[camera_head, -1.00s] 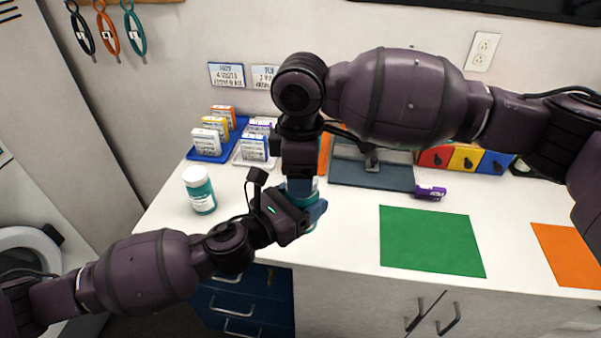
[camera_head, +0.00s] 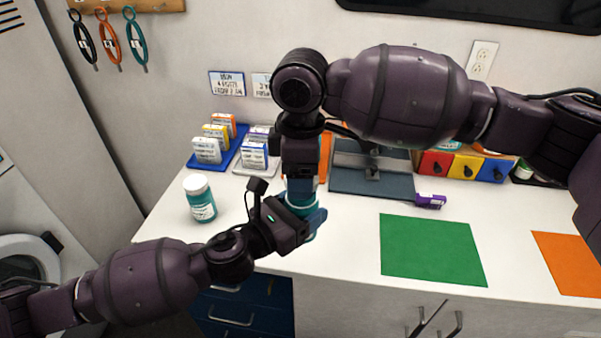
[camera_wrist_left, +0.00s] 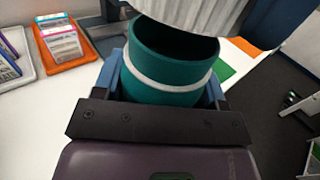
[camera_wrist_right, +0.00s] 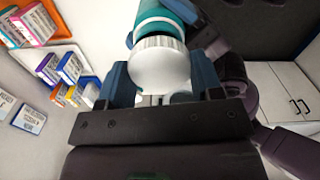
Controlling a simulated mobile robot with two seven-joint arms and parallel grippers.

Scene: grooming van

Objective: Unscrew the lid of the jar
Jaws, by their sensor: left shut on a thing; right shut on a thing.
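The teal jar (camera_wrist_left: 165,92) with a white band stands between the fingers of my left gripper (camera_wrist_left: 163,78), which is shut on its sides. Its dark open mouth shows in the left wrist view. The white ribbed lid (camera_wrist_left: 205,12) is above the mouth, tilted relative to the rim, with a gap on the near side; whether its far side touches is hidden. My right gripper (camera_wrist_right: 160,78) is shut on the lid, which fills the right wrist view's middle (camera_wrist_right: 158,62). In the head view my right gripper (camera_head: 301,188) is directly above my left gripper (camera_head: 304,214), and they mostly hide the jar.
Another teal jar with a white lid (camera_head: 201,198) stands left on the white counter. Blue (camera_head: 233,152) and white trays of small boxes stand behind. A green mat (camera_head: 432,250), an orange mat (camera_head: 568,262) and a purple item (camera_head: 431,201) lie right.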

